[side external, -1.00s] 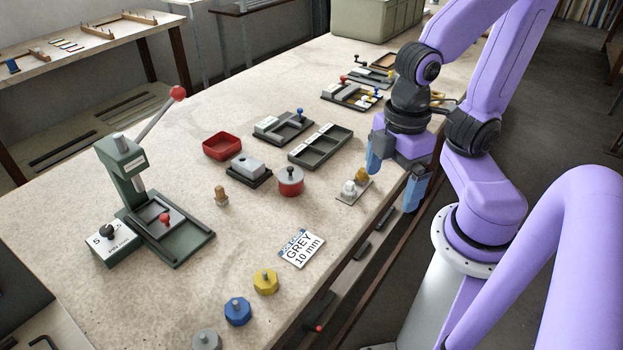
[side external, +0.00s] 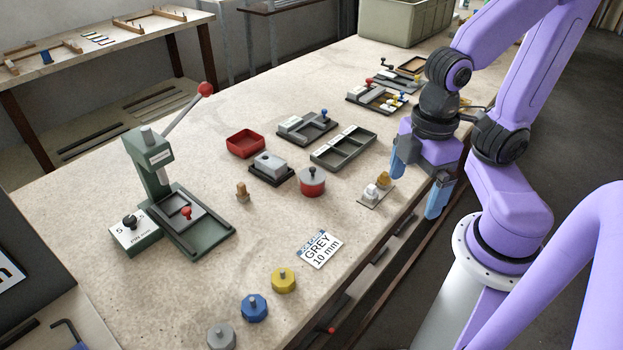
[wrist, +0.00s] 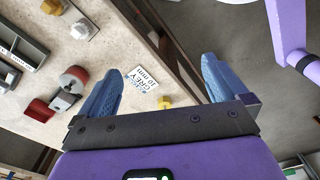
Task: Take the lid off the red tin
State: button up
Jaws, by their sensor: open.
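The red tin (side external: 312,188) stands upright on the bench in the side view, with a grey lid (side external: 311,175) on top that carries a small knob. In the wrist view the red tin (wrist: 77,74) shows at the left, outside the space between my fingers. My gripper (side external: 415,198) is open and empty, to the right of the tin, by the bench's front edge. In the wrist view my gripper's two blue fingers (wrist: 160,68) are spread wide with nothing between them.
A grey block in a dark tray (side external: 270,167) and a long divided tray (side external: 343,149) stand close to the tin. A small plate with hex pieces (side external: 375,193) lies between tin and gripper. A red open box (side external: 246,143) is behind. Bench (side external: 290,220) is clear before the tin.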

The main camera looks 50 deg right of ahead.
dwell(0.4)
notch_tip(320, 180, up, 5)
jog(key=n, duration=0.5)
send_over(313, 168)
notch_tip(313, 168, down, 12)
jog(key=shift+d+r, duration=0.1)
jog(key=shift+d, duration=0.05)
jog(key=shift+a+f, duration=0.2)
jog(key=shift+f, duration=2.75)
jog(key=c, duration=1.1)
